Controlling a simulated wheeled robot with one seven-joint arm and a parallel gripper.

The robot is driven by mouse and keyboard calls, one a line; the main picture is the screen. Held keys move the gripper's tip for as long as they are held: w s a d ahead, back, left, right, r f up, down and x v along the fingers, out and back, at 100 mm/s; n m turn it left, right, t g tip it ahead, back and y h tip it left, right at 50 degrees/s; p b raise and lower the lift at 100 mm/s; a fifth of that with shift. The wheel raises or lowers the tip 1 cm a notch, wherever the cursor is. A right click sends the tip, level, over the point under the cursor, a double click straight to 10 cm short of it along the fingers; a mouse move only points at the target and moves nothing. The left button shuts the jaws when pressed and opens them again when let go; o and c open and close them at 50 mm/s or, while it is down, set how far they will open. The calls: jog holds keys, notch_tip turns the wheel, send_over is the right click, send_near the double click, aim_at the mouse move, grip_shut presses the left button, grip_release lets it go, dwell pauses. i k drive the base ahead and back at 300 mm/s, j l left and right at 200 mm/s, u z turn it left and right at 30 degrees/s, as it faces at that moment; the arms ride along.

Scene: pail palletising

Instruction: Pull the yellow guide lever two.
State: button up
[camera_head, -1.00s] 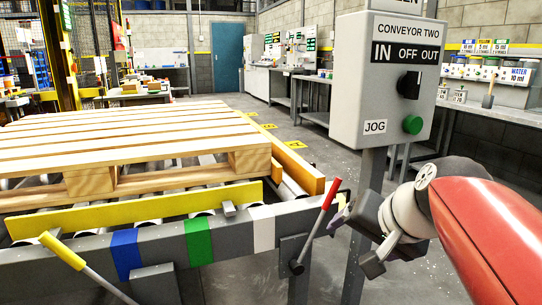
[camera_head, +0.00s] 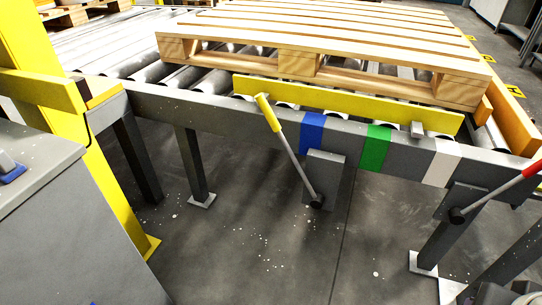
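The yellow-handled lever (camera_head: 269,112) is at the middle of the conveyor's near side. Its grey rod runs down and right to a dark pivot (camera_head: 316,200) on a grey bracket below the rail, so the handle leans up and to the left. The long yellow guide board (camera_head: 350,106) stands along the rail behind it, beside the wooden pallet (camera_head: 300,62). My gripper's fingers are not in view; only a small pale part, possibly of my arm, shows at the bottom right corner. Nothing touches the lever.
A red-handled lever (camera_head: 533,169) is at the right edge. The rail (camera_head: 225,112) carries blue, green and white bands. A yellow post (camera_head: 45,70) and a grey cabinet (camera_head: 60,220) stand at the left. The floor (camera_head: 250,240) before the lever is clear.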

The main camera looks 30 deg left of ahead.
aim_at(317, 199)
jog(key=u, duration=1.4)
